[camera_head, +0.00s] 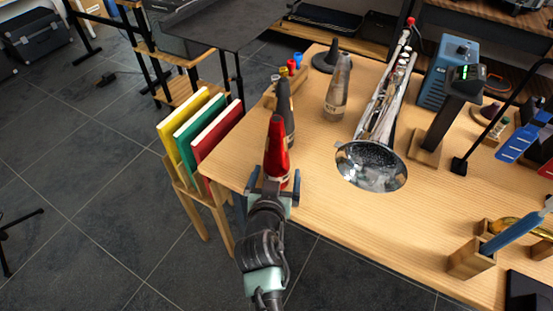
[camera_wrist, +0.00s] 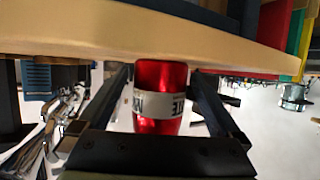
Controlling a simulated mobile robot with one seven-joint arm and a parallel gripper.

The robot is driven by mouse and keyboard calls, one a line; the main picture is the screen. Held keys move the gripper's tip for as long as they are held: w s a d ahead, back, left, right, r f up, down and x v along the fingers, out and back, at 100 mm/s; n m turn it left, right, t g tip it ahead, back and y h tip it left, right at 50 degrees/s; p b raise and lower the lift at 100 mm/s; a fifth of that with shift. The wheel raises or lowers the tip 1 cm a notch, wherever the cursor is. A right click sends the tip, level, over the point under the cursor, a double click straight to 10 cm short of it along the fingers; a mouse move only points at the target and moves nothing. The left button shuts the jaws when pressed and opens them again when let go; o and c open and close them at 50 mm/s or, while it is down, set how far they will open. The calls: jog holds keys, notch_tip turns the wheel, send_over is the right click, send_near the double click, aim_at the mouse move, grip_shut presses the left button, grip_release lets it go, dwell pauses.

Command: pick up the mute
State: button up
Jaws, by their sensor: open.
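A red cone-shaped mute (camera_head: 277,150) with a pale label band stands upright near the table's front left edge. In the wrist view the red mute (camera_wrist: 161,80) is between the two dark fingers, its band with dark lettering facing me, and the scene looks upside down. My gripper (camera_head: 273,181) is open at the lower part of the mute, one finger on each side. In the wrist view a gap shows between the mute and each finger of my gripper (camera_wrist: 160,88). The mute's far side is hidden.
A dark cone (camera_head: 286,112) stands close behind the mute, and a grey cone (camera_head: 338,92) farther right. A silver trumpet-like instrument (camera_head: 372,165) lies to the right. Coloured folders (camera_head: 200,133) stand in a rack at left. The table (camera_head: 330,215) is clear at front centre.

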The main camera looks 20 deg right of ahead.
jog(key=c, duration=1.4)
